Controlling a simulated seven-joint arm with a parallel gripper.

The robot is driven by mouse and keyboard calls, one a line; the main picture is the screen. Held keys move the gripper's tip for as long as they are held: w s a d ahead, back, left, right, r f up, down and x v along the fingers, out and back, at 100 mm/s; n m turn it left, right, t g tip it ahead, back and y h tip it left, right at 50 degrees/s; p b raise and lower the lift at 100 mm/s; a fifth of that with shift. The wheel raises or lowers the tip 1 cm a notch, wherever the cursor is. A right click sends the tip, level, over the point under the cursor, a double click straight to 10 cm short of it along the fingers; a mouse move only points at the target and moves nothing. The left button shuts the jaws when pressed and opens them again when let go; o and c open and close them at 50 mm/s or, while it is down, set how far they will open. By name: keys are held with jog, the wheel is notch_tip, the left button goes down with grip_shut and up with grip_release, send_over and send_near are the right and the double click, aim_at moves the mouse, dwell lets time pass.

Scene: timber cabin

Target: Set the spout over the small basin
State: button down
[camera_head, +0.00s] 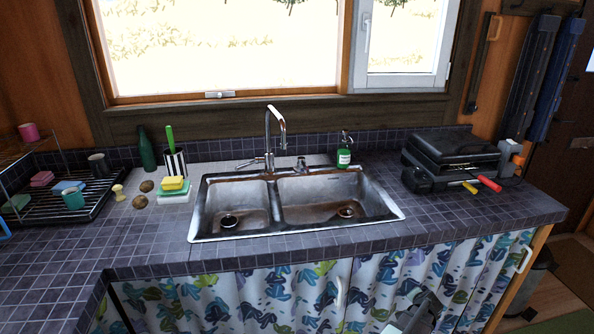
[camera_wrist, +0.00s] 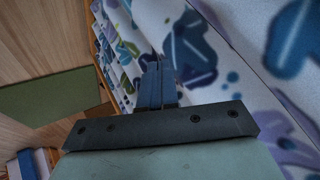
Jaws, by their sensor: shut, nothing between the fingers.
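The chrome spout (camera_head: 276,112) rises behind the double sink and arches to the right, its tip slightly right of its upright stem. The tip lies toward the divider and the near side of the large basin; its exact overhang is hard to tell. The small basin (camera_head: 222,198) is the left one, and the large basin (camera_head: 330,192) is the right one. Both look empty, each with a dark drain. My gripper (camera_wrist: 157,82) is shut and empty, close to the patterned curtain below the counter. The spout and basins are not in the wrist view.
A green soap bottle (camera_head: 344,156) stands behind the large basin. Sponges (camera_head: 174,185), a striped holder and a dish rack (camera_head: 95,190) stand left. The counter's front edge (camera_head: 330,240) lies above the curtain (camera_head: 250,295).

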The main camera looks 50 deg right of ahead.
jog(key=s+d+r+m+g+h, duration=0.2)
jog(key=s+r+m+g+h, duration=0.35)
jog(key=s+r, duration=0.95)
jog(key=s+d+r+m+g+h, duration=0.25)
jog(key=s+r+m, duration=0.55)
jog(key=s+r, duration=0.75)
notch_tip(320, 180, up, 7)
jog(key=m, duration=0.2)
jog(key=w+d+r+n+t+y, duration=0.1)
jog(key=w+d+r+n+t, duration=0.3)
jog(key=w, duration=0.8)
jog(key=w+a+r+n+t, duration=0.1)
jog(key=w+t, duration=0.4)
jog(key=w, duration=0.7)
jog(key=w+d+r+n+t+y, duration=0.1)
jog(key=w+d+r+n+t, duration=0.3)
jog(key=w, duration=0.7)
jog(key=w+a+r+n+t+y, duration=0.2)
jog(key=w+a, duration=0.4)
jog(key=w, duration=0.3)
jog(key=w+a+r+n+t+y, duration=0.2)
jog(key=w+a+n+t+y, duration=0.3)
jog(key=w, duration=0.5)
jog(key=w+a+r+n+t+y, duration=0.3)
jog(key=w+a+y, duration=0.3)
jog(key=w+a, duration=0.2)
jog(key=shift+w, duration=1.05)
